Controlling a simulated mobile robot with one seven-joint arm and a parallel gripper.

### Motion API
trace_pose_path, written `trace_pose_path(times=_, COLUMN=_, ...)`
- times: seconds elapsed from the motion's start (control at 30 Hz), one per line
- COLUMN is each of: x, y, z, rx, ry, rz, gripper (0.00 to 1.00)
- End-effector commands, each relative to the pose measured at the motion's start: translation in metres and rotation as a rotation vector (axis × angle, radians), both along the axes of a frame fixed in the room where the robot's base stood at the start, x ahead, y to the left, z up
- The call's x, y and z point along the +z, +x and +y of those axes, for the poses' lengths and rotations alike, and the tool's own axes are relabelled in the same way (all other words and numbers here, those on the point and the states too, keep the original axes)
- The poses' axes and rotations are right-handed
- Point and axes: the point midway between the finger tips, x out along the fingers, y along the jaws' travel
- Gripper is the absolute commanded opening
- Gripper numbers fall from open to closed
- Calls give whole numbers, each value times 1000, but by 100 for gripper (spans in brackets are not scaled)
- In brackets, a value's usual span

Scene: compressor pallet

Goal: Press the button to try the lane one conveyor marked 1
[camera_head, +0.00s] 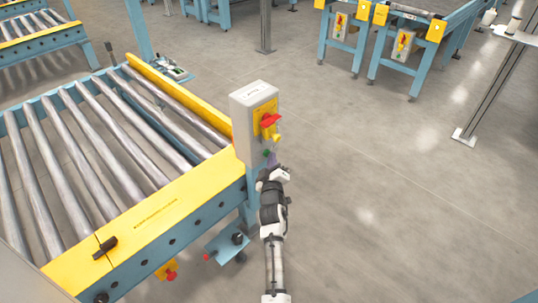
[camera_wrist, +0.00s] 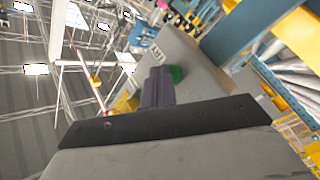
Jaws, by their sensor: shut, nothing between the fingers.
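A grey control box (camera_head: 255,120) stands at the near corner of the roller conveyor (camera_head: 125,135). Its face carries a red rotary handle (camera_head: 270,119) on a yellow plate, with a green button (camera_head: 266,153) low down. My gripper (camera_head: 271,160) is shut and empty, its tip at the lower part of the box face. In the wrist view the shut purple-grey fingers (camera_wrist: 158,86) lie right beside the green button (camera_wrist: 176,74) and partly cover it. I cannot tell whether they touch it. A small white label (camera_wrist: 155,52) shows near it; its print is too small to read surely.
The yellow conveyor rail (camera_head: 150,222) runs left of my arm. A small blue bracket (camera_head: 228,243) and a red button (camera_head: 170,275) sit below it. Open grey floor (camera_head: 400,200) lies to the right. Other blue conveyors (camera_head: 385,50) stand farther back.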

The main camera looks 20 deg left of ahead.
Motion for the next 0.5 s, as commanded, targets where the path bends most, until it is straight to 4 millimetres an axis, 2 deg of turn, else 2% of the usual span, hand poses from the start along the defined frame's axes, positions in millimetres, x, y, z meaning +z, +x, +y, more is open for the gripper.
trace_pose_path(times=0.5, x=0, y=-7, z=-15, rx=1, ry=1, rz=0, gripper=0)
